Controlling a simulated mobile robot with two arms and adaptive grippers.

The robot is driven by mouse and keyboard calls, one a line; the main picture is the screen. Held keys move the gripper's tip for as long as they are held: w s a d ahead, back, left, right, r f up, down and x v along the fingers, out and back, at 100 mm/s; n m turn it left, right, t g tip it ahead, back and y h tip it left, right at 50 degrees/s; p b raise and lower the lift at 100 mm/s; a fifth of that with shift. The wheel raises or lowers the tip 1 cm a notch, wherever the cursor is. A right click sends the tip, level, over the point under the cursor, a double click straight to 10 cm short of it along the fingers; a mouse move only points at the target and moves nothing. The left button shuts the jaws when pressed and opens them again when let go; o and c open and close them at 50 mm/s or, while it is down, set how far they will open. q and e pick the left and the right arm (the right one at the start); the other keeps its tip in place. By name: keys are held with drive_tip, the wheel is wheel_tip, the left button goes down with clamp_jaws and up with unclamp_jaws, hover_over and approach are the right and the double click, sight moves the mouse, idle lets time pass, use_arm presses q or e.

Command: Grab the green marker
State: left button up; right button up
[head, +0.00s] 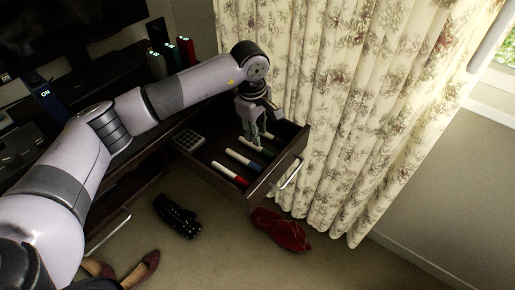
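An open dark drawer (218,187) holds several white-bodied markers. One has a red cap end (226,172) and one has a blue end (238,157). A third pale marker (262,150) lies farther back, right under my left gripper; its cap colour is too dark and small to make out, so I cannot tell if it is the green marker. My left gripper (252,141) points down into the drawer, its fingertips close to this third marker. I cannot tell whether the fingers touch it or how far apart they are. My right gripper is not in view.
A small gridded item (188,141) lies in the drawer's left part. The floral curtain (345,110) hangs close to the drawer's right side. A red item (280,230), a black item (177,216) and brown shoes (140,268) lie on the floor.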

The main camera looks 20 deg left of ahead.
sight(257, 148)
use_arm(q)
drive_tip(key=shift+f, duration=0.55)
wheel_tip(257, 148, down, 4)
drive_tip(key=shift+w+f, duration=0.1)
drive_tip(key=shift+w, duration=0.05)
drive_tip(key=shift+w+f, duration=0.1)
drive_tip(key=shift+f, duration=0.35)
drive_tip(key=shift+c, duration=1.4)
drive_tip(key=c, duration=0.3)
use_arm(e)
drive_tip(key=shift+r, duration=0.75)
use_arm(q)
drive_tip(key=shift+r, duration=0.1)
drive_tip(key=shift+c, duration=0.2)
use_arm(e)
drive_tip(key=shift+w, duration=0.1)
